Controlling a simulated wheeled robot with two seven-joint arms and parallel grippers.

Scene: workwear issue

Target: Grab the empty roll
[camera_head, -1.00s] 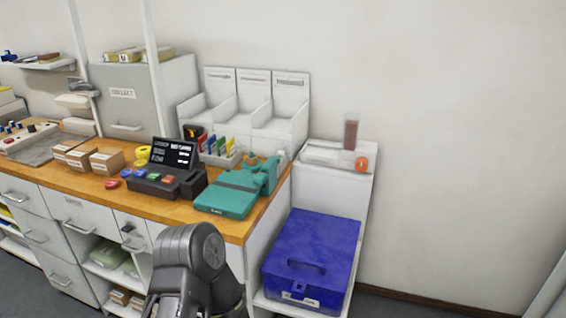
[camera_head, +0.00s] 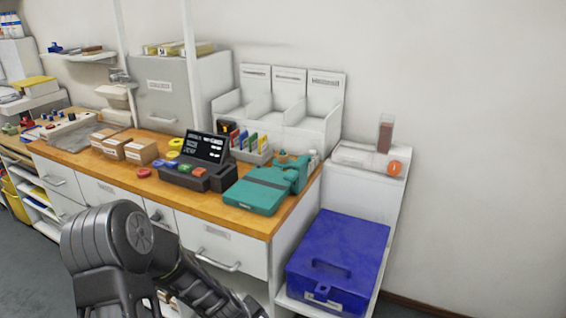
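An orange round piece (camera_head: 394,168) is at the front of the white ledge on the right. I cannot tell which of these, if any, is the empty roll. Dark links of one of my arms fill the lower left of the picture, in front of the drawers. No gripper fingers show for either arm.
The wooden counter (camera_head: 250,221) also holds a black register (camera_head: 207,148), a teal device (camera_head: 258,190) and small cardboard boxes (camera_head: 141,151). A blue lidded box (camera_head: 338,250) sits low on the right. Floor at the far left is clear.

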